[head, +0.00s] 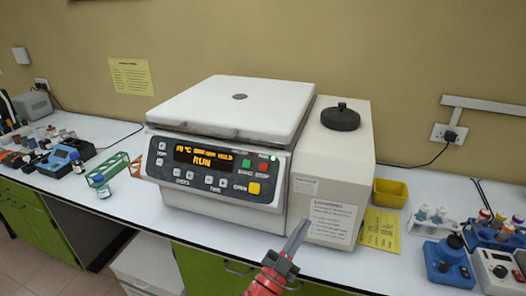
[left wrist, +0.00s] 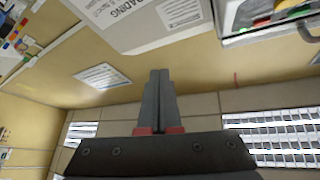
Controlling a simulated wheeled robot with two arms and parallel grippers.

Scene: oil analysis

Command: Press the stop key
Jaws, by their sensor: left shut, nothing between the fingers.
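The stop key (head: 262,167) is a small red key at the right of the control panel on the white centrifuge (head: 230,110). A green key (head: 247,164) sits to its left and a yellow open key (head: 254,188) below. The lid is shut. My left gripper (head: 303,223) is shut and empty, in front of the white side housing, below and right of the stop key and apart from it. Its closed fingers (left wrist: 160,74) also show in the left wrist view. My right gripper is not in view.
The white side housing (head: 330,150) carries a black knob (head: 341,116). A yellow tray (head: 390,193), tube racks and blue devices (head: 447,262) stand to the right. A green rack (head: 106,169) and bottles stand to the left. The space before the panel is clear.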

